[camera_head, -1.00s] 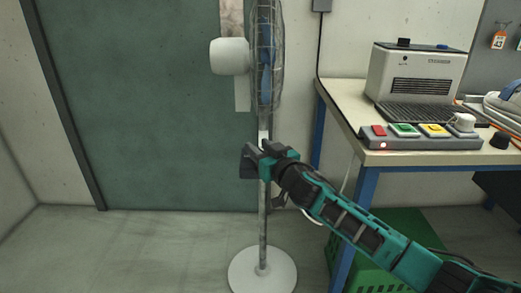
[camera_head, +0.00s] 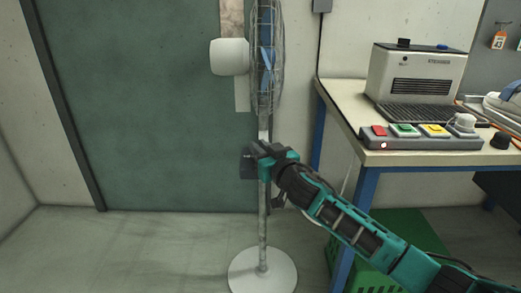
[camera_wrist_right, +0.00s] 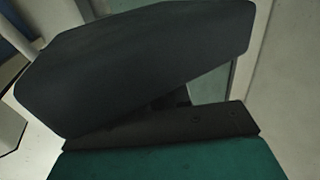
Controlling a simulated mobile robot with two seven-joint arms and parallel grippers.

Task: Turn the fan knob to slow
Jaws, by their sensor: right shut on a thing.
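The standing fan (camera_head: 263,200) is left of the workbench in the head view, with its round white base on the floor. Its dark control box (camera_head: 247,168) sits partway up the pole, partly behind my gripper. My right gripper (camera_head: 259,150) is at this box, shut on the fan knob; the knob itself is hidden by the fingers. The right wrist view shows a large dark slab (camera_wrist_right: 135,65) close up, above the teal body of the gripper; no knob or speed marks can be read there. My left gripper is not in view.
The workbench (camera_head: 345,105) on the right carries a button panel (camera_head: 420,143) and a beige machine (camera_head: 418,75). A green crate (camera_head: 405,228) stands under it. A grey-green door (camera_head: 130,110) is behind the fan. The floor at left is clear.

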